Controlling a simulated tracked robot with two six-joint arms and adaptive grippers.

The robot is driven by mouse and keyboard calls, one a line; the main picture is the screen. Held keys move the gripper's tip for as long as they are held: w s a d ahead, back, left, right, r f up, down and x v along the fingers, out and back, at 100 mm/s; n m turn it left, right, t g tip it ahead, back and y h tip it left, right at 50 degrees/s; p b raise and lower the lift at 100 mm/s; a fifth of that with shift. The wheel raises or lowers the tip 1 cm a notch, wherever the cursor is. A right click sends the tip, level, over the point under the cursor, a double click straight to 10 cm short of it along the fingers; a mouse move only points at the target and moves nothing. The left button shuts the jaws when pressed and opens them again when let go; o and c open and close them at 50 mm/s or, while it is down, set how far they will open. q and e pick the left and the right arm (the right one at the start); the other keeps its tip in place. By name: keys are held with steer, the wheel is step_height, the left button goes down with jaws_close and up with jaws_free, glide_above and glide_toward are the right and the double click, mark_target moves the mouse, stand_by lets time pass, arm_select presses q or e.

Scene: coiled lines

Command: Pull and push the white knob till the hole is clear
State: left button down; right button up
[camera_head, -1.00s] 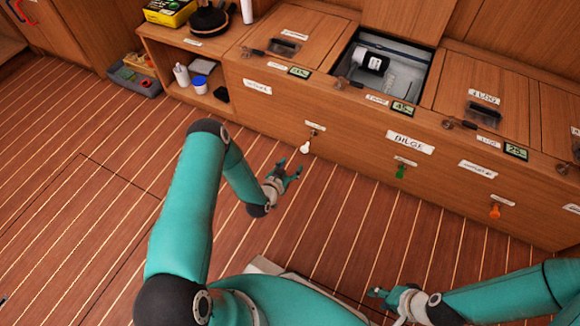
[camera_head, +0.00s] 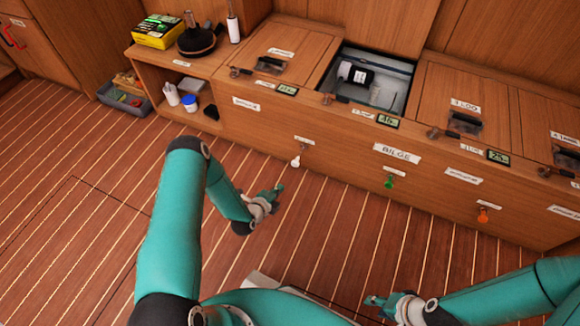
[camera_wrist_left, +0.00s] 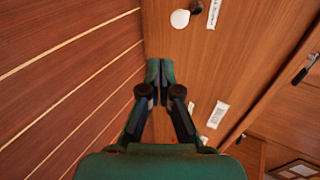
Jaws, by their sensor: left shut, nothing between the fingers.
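The white knob (camera_head: 295,162) hangs on the front of the wooden cabinet, below a small label. It also shows at the top of the left wrist view (camera_wrist_left: 180,18). My left gripper (camera_head: 279,188) is shut and empty, just below and left of the knob in the head view, apart from it. Its fingertips (camera_wrist_left: 160,64) are together in the wrist view, clear of the knob. My right gripper (camera_head: 372,301) is low in the head view, away from the knob; its finger opening is unclear. I cannot make out which hole is meant.
An open compartment (camera_head: 410,70) in the cabinet top holds a black-and-white device (camera_head: 354,74). A green knob (camera_head: 389,182) and an orange knob (camera_head: 483,215) hang further right. A grey bin (camera_head: 128,106) stands at the left. The floor before the cabinet is free.

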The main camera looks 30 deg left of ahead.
arm_select(q)
steer(key=w+a+r+b+x, duration=0.1)
steer(key=b+x, duration=0.5)
steer(key=x, duration=0.6)
steer(key=shift+w+a+r, duration=0.25)
steer(key=shift+a+r, duration=0.1)
steer(key=shift+r, duration=0.15)
arm_select(e)
step_height(320, 180, down, 5)
